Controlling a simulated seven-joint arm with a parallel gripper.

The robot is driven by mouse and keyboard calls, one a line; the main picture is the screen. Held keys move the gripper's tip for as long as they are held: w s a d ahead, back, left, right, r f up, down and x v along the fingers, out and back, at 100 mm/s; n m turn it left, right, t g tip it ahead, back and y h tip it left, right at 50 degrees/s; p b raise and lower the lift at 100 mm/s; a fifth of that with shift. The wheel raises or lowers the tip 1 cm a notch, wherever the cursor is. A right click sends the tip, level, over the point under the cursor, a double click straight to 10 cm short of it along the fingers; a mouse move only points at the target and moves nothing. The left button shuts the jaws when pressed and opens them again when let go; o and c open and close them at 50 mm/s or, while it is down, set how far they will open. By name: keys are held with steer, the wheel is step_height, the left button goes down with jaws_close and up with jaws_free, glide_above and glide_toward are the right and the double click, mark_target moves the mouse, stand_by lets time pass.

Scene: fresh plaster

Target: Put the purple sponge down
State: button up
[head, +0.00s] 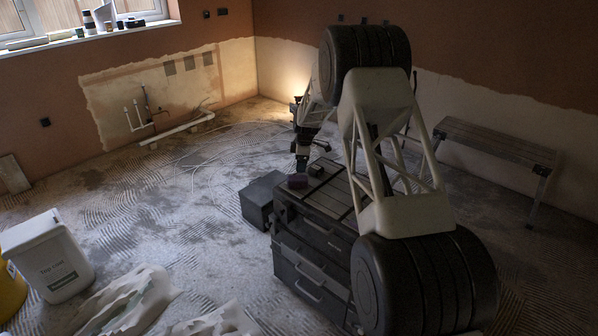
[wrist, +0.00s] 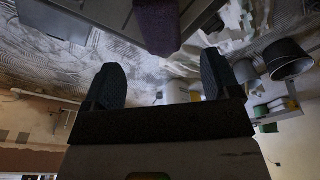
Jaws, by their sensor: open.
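A dark box (head: 262,199) stands against the chest's left side. A white bucket (head: 48,258) and crumpled pale sheeting (head: 130,303) lie at the lower left. A bench (head: 490,145) stands along the right wall.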

steer(key=shift+d+r, duration=0.1)
steer(key=shift+r, duration=1)
steer(key=s+d+r+m, duration=0.3)
steer(key=s+r, duration=0.6)
steer(key=s, duration=0.2)
steer(key=s+d+r+m+t, duration=0.1)
steer(key=s+d+r+m, duration=0.15)
steer(key=s+r, duration=0.8)
steer(key=s+d+r+m, duration=0.2)
steer(key=s+r+m, duration=0.2)
steer(key=s+r, duration=0.55)
steer(key=s+d+m, duration=0.1)
steer(key=s+m, duration=0.2)
steer(key=s, duration=1)
steer(key=s+d+f+m+t+h, duration=0.1)
steer(key=s+d+m, duration=0.1)
steer(key=s, duration=1.2)
steer(key=s+d+m, duration=0.1)
steer(key=s+m, duration=0.2)
steer(key=s, duration=1)
steer(key=shift+s+d+f+m+t, duration=0.2)
steer(key=shift+s+f+m+t, duration=0.1)
steer(key=shift+f+m, duration=0.1)
